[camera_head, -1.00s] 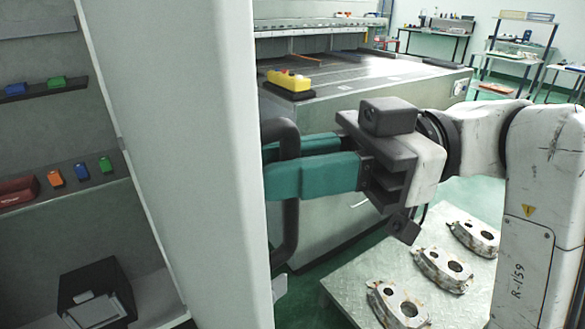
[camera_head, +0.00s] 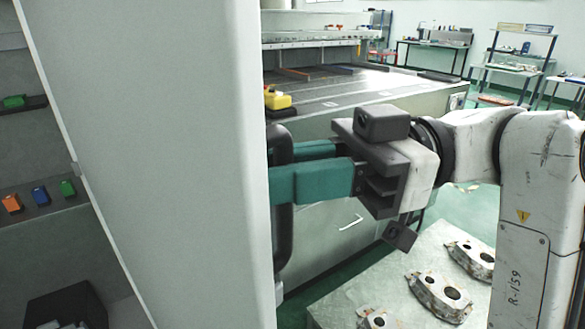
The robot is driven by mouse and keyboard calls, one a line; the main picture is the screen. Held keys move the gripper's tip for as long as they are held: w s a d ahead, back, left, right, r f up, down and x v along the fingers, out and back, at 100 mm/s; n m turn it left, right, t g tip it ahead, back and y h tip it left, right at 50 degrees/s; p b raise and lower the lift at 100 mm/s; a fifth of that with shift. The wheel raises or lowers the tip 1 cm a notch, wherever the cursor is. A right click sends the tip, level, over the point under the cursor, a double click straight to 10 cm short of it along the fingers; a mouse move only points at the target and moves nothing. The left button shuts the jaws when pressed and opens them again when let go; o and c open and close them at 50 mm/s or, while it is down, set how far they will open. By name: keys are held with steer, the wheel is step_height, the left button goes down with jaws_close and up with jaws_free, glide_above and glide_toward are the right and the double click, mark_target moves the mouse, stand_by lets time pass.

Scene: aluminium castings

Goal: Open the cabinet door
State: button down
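The cabinet door (camera_head: 160,150) is a tall pale grey panel filling the left middle of the view. It stands ajar, with the cabinet's inside (camera_head: 45,235) showing to its left. Its black bar handle (camera_head: 284,245) is upright on the door's right side. My gripper (camera_head: 283,170) reaches in from the right, with one teal finger on the near side of the handle and one on the far side. The fingers appear shut on the handle, though the near finger hides the contact.
Inside the cabinet, a shelf (camera_head: 40,218) holds small orange, blue and green items. A large machine bed (camera_head: 370,95) with a yellow object (camera_head: 277,100) stands behind the handle. Below my arm, a metal table (camera_head: 345,300) carries several castings (camera_head: 440,296).

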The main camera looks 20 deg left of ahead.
steer(key=shift+a, duration=0.2)
steer(key=c, duration=1.4)
jaws_free()
steer(key=shift+o, duration=1.1)
steer(key=shift+a, duration=0.2)
steer(key=shift+d, duration=0.2)
steer(key=b+v, duration=0.1)
steer(key=v, duration=0.9)
steer(key=shift+w+d, duration=0.25)
